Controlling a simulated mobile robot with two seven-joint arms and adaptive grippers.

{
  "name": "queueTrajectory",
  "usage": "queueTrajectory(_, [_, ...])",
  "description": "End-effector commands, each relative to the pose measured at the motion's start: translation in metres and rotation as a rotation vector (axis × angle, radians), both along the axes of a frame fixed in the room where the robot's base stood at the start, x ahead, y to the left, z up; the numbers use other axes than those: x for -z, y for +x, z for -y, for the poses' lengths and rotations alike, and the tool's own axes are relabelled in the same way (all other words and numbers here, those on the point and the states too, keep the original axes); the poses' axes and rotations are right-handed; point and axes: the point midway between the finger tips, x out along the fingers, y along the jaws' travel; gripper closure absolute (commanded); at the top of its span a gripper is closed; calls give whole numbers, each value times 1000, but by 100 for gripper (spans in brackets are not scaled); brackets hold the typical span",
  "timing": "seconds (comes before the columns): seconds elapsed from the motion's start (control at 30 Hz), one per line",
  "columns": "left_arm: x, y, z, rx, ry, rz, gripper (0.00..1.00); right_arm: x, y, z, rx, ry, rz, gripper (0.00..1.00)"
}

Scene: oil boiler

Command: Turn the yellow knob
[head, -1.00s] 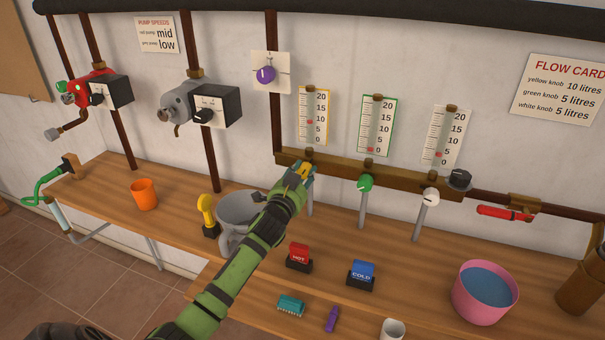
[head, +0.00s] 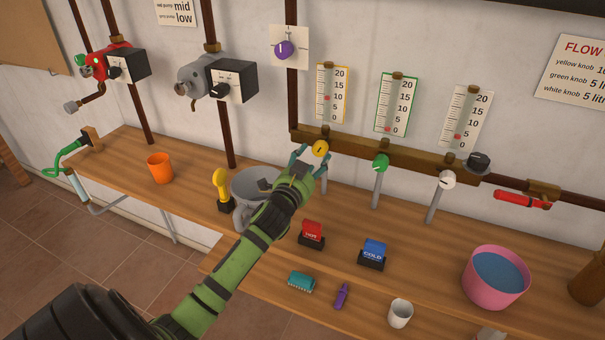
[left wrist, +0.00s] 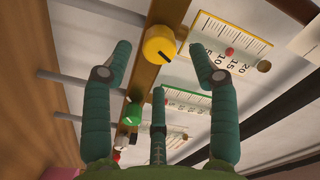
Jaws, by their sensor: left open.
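The yellow knob (head: 320,148) sits on the wooden rail under the yellow-edged gauge (head: 332,94). Its round face, with a dark pointer mark, shows in the left wrist view (left wrist: 158,44). The gauge's red marker stands near 10. My left gripper (head: 310,160) is open and empty, just in front of and below the knob. In the left wrist view the fingers (left wrist: 160,62) are spread, with the knob beyond and between the tips, seemingly apart from them. My right gripper is not in view.
A green knob (head: 381,162) and a white knob (head: 447,179) are on the same rail to the right, under their own gauges. A grey pot (head: 250,187) stands below my left gripper. Red (head: 312,232) and blue (head: 374,252) switches sit on the bench.

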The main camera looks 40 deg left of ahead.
Motion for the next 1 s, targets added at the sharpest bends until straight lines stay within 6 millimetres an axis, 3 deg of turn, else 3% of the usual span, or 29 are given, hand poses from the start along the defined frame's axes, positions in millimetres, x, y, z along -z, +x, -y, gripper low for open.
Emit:
queueTrajectory(0.2, [0,-45,11,0,0,0,40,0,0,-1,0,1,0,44])
queueTrajectory(0.4, [-1,-66,16,0,0,1,40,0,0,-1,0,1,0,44])
queueTrajectory(1.0, [-1,-70,17,0,2,3,40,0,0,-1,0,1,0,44])
